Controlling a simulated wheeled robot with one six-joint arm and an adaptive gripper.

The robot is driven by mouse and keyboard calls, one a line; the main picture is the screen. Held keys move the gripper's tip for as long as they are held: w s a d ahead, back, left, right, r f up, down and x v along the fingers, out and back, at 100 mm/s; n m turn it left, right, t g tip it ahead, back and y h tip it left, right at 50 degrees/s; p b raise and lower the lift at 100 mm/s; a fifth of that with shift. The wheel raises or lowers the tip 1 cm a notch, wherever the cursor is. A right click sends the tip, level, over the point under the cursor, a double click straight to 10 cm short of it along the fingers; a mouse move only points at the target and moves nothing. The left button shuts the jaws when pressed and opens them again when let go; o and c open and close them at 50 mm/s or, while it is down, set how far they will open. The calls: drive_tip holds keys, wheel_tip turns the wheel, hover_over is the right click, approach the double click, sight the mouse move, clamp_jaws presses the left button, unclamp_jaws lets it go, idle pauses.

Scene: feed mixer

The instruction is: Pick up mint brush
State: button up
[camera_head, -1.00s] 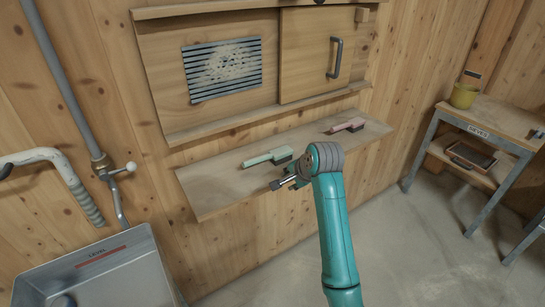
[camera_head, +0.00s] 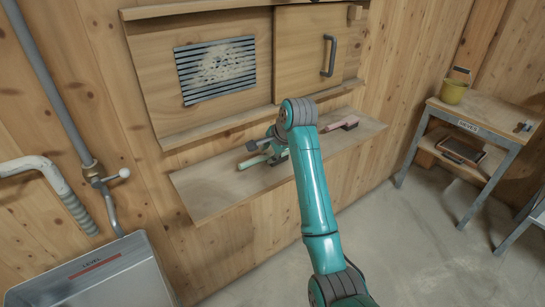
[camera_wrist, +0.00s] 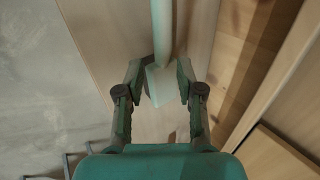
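The mint brush (camera_head: 252,162) lies on the wooden shelf, its handle toward the left. In the wrist view the brush (camera_wrist: 162,80) runs up the middle of the picture, its wider head near the fingertips and its handle beyond. My gripper (camera_head: 264,143) is at the brush in the head view, partly covering it. In the wrist view my gripper (camera_wrist: 160,72) is open, with one finger on each side of the brush. A gap shows on the left; contact on the right is hard to tell.
A pink brush (camera_head: 342,123) lies farther right on the same shelf (camera_head: 215,190). A slatted vent (camera_head: 215,70) and a sliding panel with a handle (camera_head: 329,56) are on the wall above. A side table (camera_head: 485,118) with a yellow pot (camera_head: 453,91) stands right.

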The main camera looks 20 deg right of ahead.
sight(265, 156)
drive_tip(key=shift+x, duration=2.85)
drive_tip(key=shift+a+r, duration=0.1)
drive_tip(key=shift+r, duration=0.05)
clamp_jaws()
